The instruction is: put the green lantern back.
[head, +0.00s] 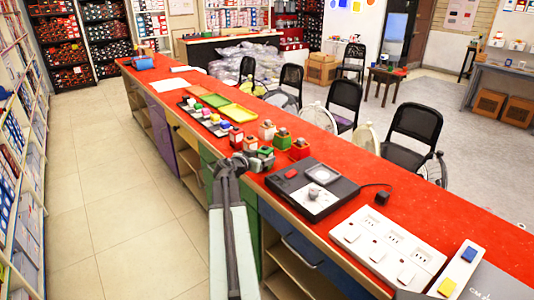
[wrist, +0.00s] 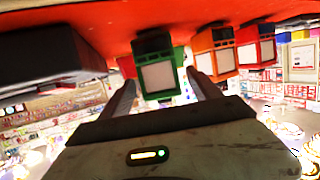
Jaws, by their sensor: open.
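The green lantern (wrist: 157,72) is a small boxy green piece with a pale panel and a dark end. In the wrist view it stands on the red counter between the two fingers of my gripper (wrist: 161,88). The fingers are apart, one on each side of it, and the picture does not show them closed on it. In the head view my gripper (head: 241,160) is at the counter's near edge, by a cluster of small lanterns. A greenish lantern (head: 266,153) shows just right of the fingertips there, partly crowded by its neighbours.
Orange and red lanterns (head: 299,149) stand close by; the wrist view shows an orange one (wrist: 215,55) beside the right finger. A black device (head: 312,188) lies to the right on the red counter (head: 395,195). Colored trays (head: 237,112) lie farther back. Black chairs line the far side.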

